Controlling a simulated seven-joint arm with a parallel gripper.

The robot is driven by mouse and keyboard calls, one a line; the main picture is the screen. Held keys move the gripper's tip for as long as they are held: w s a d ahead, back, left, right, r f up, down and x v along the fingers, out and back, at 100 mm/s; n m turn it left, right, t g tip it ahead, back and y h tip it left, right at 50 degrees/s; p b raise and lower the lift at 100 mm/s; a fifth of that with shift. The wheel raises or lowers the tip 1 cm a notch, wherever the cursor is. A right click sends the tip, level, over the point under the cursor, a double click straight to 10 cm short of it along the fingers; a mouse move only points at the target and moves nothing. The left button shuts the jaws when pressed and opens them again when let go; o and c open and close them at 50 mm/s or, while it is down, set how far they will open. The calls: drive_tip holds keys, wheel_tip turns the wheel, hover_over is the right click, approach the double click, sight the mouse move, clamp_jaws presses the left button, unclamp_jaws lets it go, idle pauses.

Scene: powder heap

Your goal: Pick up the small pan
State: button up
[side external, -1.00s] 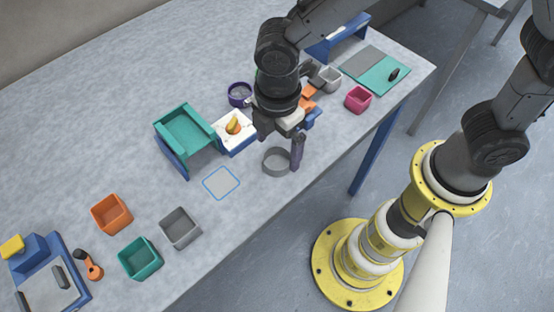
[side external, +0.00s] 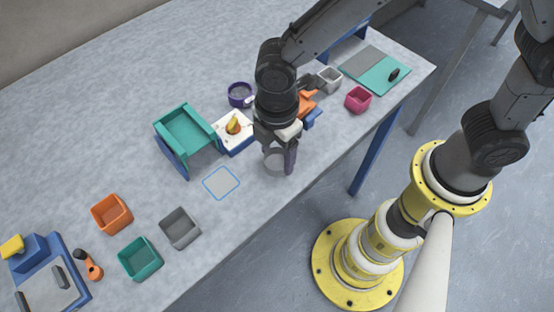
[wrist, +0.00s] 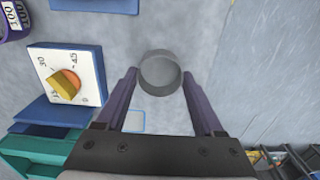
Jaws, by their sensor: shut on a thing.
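The small pan (side external: 275,162) is a round grey dish with a low wall near the front edge of the table. In the wrist view the pan (wrist: 160,75) sits between the two purple fingers, open side visible. My gripper (side external: 279,157) points down over it and is shut on its sides; it also shows in the wrist view (wrist: 160,88). One finger hides part of the pan in the side view. I cannot tell whether the pan is clear of the table.
A white dial gauge with an orange pointer (side external: 234,125), a teal stand (side external: 186,128) and a purple cup (side external: 240,93) stand beyond the pan. A blue-outlined square (side external: 221,183) lies left. Orange (side external: 111,213), teal (side external: 139,258), grey (side external: 180,228) and pink (side external: 358,99) boxes stand around.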

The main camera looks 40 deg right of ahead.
sight(277, 165)
drive_tip(key=shift+r, duration=0.1)
drive_tip(key=shift+r, duration=0.45)
wheel_tip(277, 165, up, 2)
drive_tip(key=shift+r, duration=0.25)
drive_tip(key=s+d+r, duration=0.9)
drive_tip(key=s, duration=0.1)
drive_tip(key=w+n, duration=0.1)
drive_tip(key=w, duration=1.3)
drive_tip(key=shift+m, duration=0.5)
drive_tip(key=shift+w+d+f, duration=0.5)
drive_tip(key=shift+w+f, duration=0.15)
drive_tip(key=shift+f, duration=0.8)
drive_tip(key=shift+w+d+f, duration=0.5)
drive_tip(key=shift+w+f, duration=0.2)
drive_tip(key=shift+f, duration=0.7)
drive_tip(key=shift+w+d+f, duration=0.5)
drive_tip(key=shift+w+f, duration=0.15)
drive_tip(key=shift+f, duration=0.8)
